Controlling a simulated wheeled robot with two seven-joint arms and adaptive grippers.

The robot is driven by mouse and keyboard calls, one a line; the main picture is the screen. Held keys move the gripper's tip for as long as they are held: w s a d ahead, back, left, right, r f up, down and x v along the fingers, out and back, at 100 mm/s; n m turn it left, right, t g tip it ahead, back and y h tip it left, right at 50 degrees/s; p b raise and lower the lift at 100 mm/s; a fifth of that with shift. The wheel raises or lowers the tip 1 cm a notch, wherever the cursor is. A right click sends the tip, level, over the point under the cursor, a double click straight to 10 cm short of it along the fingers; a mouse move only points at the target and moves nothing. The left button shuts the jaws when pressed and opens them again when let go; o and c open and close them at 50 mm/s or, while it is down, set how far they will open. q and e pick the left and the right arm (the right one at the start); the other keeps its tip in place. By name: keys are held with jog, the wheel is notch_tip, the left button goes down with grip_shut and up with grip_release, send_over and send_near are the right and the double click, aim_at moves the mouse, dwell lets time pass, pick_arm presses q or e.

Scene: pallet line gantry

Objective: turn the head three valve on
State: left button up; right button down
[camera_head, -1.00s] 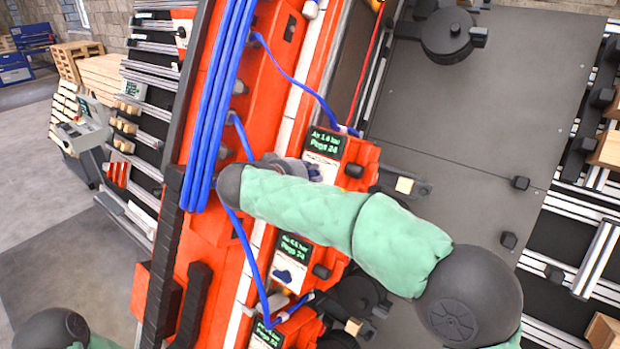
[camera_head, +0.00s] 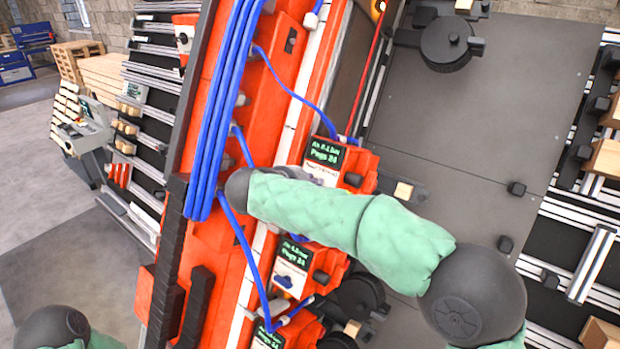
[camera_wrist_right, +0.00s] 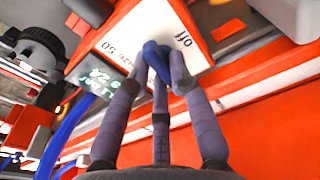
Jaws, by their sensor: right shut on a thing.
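In the right wrist view, my right gripper (camera_wrist_right: 160,85) is shut on a blue valve handle (camera_wrist_right: 153,55). The handle sits on a white plate (camera_wrist_right: 125,38) with the word "off" printed beside it. A dark display with green text lies beside the plate. In the head view, my right arm reaches left across the orange heads, and its forearm hides most of the gripper and the held handle. Another head's blue handle (camera_head: 283,281) shows below my arm. I cannot read which head is number three. My left gripper is out of view.
Blue hoses (camera_head: 217,110) run down the orange gantry beam, and thinner ones loop to the heads close to my right arm. Another head's display (camera_head: 325,153) is just above the arm. A grey plate (camera_head: 480,130) lies at right.

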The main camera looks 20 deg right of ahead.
jog(key=shift+n+p, duration=0.3)
jog(key=shift+n, duration=0.3)
jog(key=c, duration=1.1)
grip_release()
jog(key=shift+w, duration=0.1)
jog(key=shift+a, duration=0.1)
jog(key=v, duration=1.2)
